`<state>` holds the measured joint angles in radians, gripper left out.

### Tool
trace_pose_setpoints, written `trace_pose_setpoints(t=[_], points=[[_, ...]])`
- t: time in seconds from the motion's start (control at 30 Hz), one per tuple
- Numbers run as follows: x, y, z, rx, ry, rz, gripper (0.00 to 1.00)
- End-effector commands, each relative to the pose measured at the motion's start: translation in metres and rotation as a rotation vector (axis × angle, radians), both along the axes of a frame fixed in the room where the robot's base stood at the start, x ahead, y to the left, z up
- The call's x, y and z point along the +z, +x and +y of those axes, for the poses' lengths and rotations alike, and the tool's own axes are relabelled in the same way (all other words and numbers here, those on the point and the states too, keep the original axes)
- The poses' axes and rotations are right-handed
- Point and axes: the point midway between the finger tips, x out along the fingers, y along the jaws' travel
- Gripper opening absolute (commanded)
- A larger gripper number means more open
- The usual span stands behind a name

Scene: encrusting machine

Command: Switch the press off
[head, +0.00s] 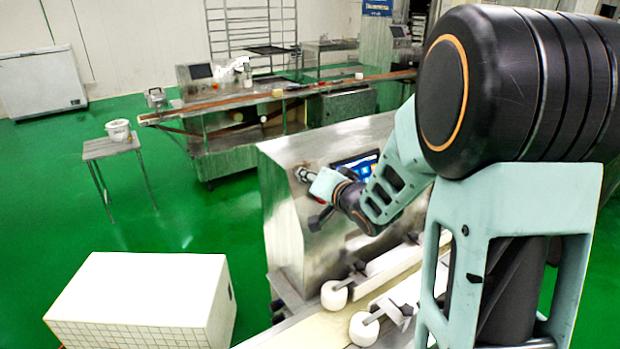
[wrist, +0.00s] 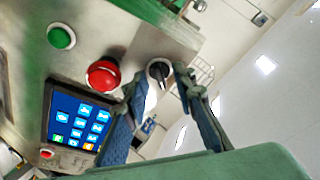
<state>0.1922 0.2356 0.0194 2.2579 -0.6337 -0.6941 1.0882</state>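The press (head: 285,215) is a steel machine with a slanted front, in the middle of the head view. Its panel, in the wrist view, carries a black rotary switch (wrist: 158,72) on a pale round base, a red button (wrist: 103,74), a green button (wrist: 61,37) and a lit blue touchscreen (wrist: 80,115). My gripper (wrist: 161,80) is open, with one finger on each side of the black switch. I cannot tell whether the fingers touch it. In the head view my arm hides part of the panel and screen (head: 357,163).
A conveyor (head: 335,324) with white rollers runs along the press's front. A white tiled box (head: 145,300) stands at the lower left. A small table (head: 110,149) with a white bucket (head: 118,130) stands farther back. Green floor is free between them.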

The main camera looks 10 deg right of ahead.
Motion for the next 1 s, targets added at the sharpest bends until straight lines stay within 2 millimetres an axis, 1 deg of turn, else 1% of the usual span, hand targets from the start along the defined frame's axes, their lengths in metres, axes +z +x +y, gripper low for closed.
trace_pose_setpoints(t=[0.13,0.17,0.37,0.77,1.0], points=[[0.0,-0.0001,0.0,0.0,0.0,0.0,0.25],[0.0,-0.0001,0.0,0.0,0.0,0.0,0.22],[0.0001,-0.0002,0.0,0.0,0.0,0.0,0.0],[-0.0008,-0.0003,-0.0005,0.008,-0.016,-0.007,0.0],[-0.0031,-0.0002,-0.0011,0.059,-0.109,-0.045,0.0]])
